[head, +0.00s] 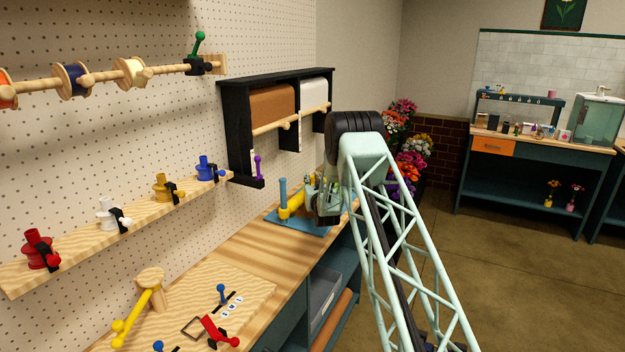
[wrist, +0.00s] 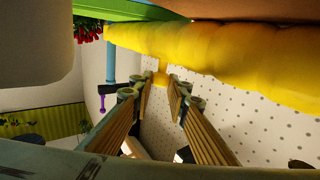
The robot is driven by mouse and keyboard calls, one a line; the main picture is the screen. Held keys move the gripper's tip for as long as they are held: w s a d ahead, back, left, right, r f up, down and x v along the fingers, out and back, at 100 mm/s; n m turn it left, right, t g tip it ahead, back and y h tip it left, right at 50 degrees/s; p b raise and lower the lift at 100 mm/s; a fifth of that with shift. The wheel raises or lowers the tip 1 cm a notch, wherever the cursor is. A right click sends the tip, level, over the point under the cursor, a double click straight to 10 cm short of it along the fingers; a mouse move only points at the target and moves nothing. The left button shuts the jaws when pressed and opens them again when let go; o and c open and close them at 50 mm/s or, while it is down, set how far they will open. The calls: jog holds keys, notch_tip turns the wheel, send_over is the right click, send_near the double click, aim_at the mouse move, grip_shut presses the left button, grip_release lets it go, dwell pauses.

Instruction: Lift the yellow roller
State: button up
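The yellow roller (head: 292,205) is at a blue base on the far end of the wooden bench, beside an upright blue post (head: 283,190). My gripper (head: 326,207) is just right of it and hides part of it in the head view. In the wrist view a large yellow body (wrist: 220,62), seemingly the roller, spans the top, with a short yellow stub below it. My gripper shows there too (wrist: 153,92), its two ribbed fingers apart with a gap between them. The stub appears near the fingertips; I cannot tell whether they touch it.
The blue base (head: 303,227) lies on the bench (head: 255,245). A black paper-roll rack (head: 235,125) hangs on the pegboard behind, with a purple lever (head: 258,167). A shelf of coloured spools (head: 140,212) and a panel with levers (head: 215,290) are nearer. The bench middle is clear.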

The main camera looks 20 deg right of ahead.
grip_shut()
notch_tip(320, 180, up, 11)
jog(key=b, duration=0.2)
jog(key=shift+b, duration=0.35)
jog(key=o, duration=0.8)
grip_release()
jog(key=shift+o, duration=0.2)
jog(key=shift+f, duration=0.15)
jog(key=shift+s, duration=0.15)
